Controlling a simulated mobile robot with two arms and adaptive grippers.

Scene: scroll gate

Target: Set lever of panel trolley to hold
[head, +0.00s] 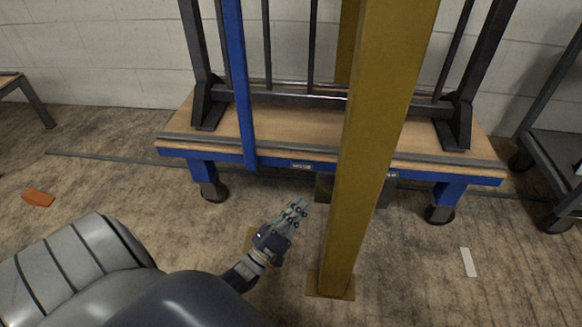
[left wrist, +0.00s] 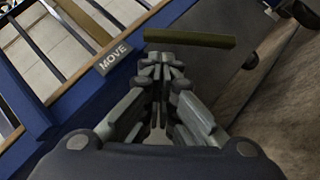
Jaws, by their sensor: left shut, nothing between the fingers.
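The panel trolley (head: 270,160) has a wooden deck, a blue frame and casters, and stands across the head view. Its front rail carries a small label (head: 300,165), which reads MOVE in the left wrist view (left wrist: 113,58). An olive-yellow bar (left wrist: 190,38) lies just beyond my fingertips in the left wrist view; it looks like the lever, but I cannot be sure. My left gripper (head: 295,212) is shut and empty, in front of the trolley's front rail. Contact with the bar cannot be told. The second label is partly hidden by the yellow post. My right gripper is not in view.
A thick yellow post (head: 365,150) stands on the floor just right of my left gripper, before the trolley. A blue upright (head: 238,80) rises at the left. A dark cart (head: 555,150) stands at right. An orange scrap (head: 38,197) lies on the floor.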

